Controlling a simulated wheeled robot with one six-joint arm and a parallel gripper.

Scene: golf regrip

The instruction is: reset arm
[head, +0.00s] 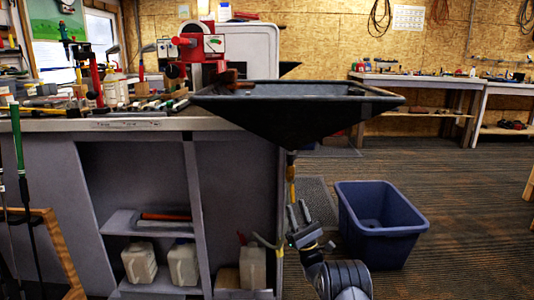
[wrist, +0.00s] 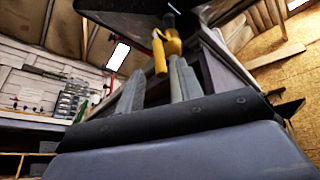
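My gripper (head: 298,212) is low in the head view, right of the workbench and below the dark tray. Its two fingers point up and stand apart. In the wrist view my gripper (wrist: 157,88) shows both grey fingers with a gap between them. A yellow fitting (wrist: 165,50) hangs under the dark tray (wrist: 120,15) there and shows beyond and between the fingertips. Nothing is visibly held. In the head view the yellow fitting (head: 291,190) sits on the pipe below the tray (head: 300,92), just above the fingers. I cannot tell whether the fingers touch it.
A blue bin (head: 382,230) stands on the floor right of my gripper. The workbench (head: 150,126) is at left, with white jugs (head: 183,264) on its low shelf. Golf clubs (head: 20,170) stand at far left. Open floor (head: 465,200) lies to the right.

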